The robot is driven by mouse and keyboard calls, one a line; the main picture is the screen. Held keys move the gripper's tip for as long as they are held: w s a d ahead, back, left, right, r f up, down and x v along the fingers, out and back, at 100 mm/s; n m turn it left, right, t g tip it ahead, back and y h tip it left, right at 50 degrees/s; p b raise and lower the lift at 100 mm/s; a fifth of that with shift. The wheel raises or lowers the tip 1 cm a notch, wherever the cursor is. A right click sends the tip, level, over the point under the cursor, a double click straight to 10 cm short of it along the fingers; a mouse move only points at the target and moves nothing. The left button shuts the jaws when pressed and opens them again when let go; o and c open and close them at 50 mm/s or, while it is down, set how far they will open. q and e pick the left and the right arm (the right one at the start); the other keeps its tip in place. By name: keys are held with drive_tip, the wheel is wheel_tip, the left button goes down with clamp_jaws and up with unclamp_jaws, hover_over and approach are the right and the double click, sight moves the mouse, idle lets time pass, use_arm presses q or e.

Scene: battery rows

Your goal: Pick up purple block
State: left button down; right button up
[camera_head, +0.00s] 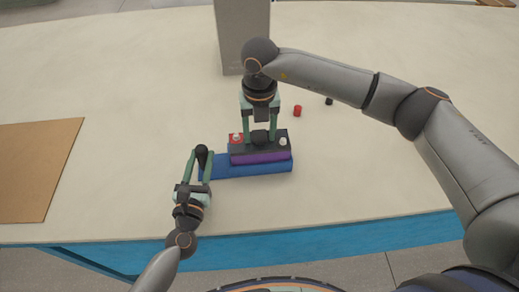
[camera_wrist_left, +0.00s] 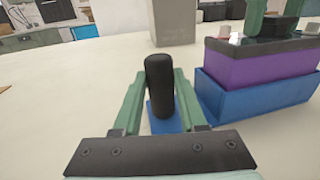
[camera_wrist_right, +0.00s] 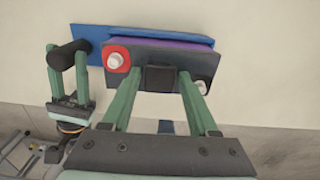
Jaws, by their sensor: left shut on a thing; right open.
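The purple block (camera_head: 262,157) has a black top with a terminal near each end, one ringed in red. It sits on a blue tray (camera_head: 222,172); it also shows in the left wrist view (camera_wrist_left: 265,70). A black upright handle (camera_wrist_left: 160,85) stands on the tray's left part. My left gripper (camera_head: 202,156) is shut on this handle. My right gripper (camera_head: 260,136) is open above the block, its fingers reaching down at the black top, around a small dark piece (camera_wrist_right: 160,78) in its middle. Whether the fingers touch the block I cannot tell.
A red cap (camera_head: 297,111) and a black cap (camera_head: 329,101) are on the table behind and right of the block. A grey box (camera_head: 240,40) stands behind my right gripper. A brown board (camera_head: 35,170) lies at the left. The right side of the table is free under my right arm.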

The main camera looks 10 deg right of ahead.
clamp_jaws()
idle(0.4)
drive_tip(key=shift+r, duration=0.1)
idle(0.8)
drive_tip(key=shift+w+r, duration=0.1)
drive_tip(key=shift+r, duration=0.1)
